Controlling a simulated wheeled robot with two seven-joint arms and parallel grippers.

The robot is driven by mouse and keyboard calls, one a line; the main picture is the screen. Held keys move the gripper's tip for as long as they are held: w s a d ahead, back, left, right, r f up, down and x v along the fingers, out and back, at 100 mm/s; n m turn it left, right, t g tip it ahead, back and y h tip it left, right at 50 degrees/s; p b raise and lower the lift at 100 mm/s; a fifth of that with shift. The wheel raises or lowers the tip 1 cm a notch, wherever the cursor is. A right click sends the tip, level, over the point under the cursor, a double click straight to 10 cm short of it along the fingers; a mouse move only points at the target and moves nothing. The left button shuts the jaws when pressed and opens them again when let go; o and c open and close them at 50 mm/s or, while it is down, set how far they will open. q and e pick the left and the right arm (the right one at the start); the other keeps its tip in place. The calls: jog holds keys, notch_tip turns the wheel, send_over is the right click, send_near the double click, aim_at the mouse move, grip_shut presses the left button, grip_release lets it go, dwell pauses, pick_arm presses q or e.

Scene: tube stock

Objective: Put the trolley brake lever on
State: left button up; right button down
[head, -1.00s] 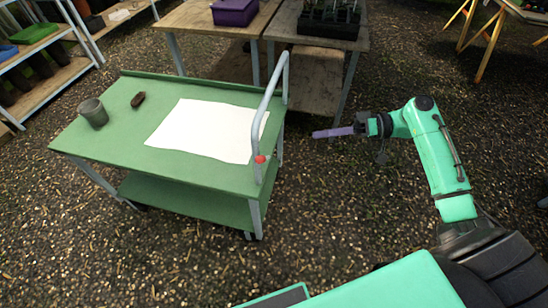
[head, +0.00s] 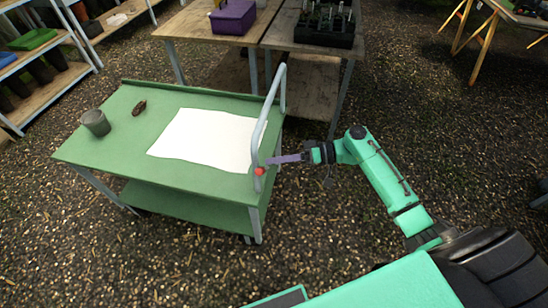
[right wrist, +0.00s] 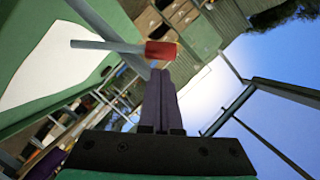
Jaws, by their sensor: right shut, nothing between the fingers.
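The green trolley (head: 125,160) stands left of the middle in the head view, with a grey tubular push handle (head: 283,90) at its right end. The brake lever (head: 260,171) shows there as a small red knob low on the handle. In the right wrist view the lever (right wrist: 105,46) is a grey rod with a red knob (right wrist: 161,50) at its end. My right gripper (head: 271,161) is shut and empty, its purple fingers pointing left at the handle. Its fingertips are close by the knob; I cannot tell whether they touch. My left gripper is out of view.
A white sheet (head: 205,138), a grey pot (head: 96,122) and a small brown object (head: 139,107) lie on the trolley top. Wooden tables (head: 190,22) stand behind it.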

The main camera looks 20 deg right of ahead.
jog(key=shift+s+a+f, duration=0.2)
jog(key=shift+a+f, duration=0.15)
jog(key=shift+s, duration=0.1)
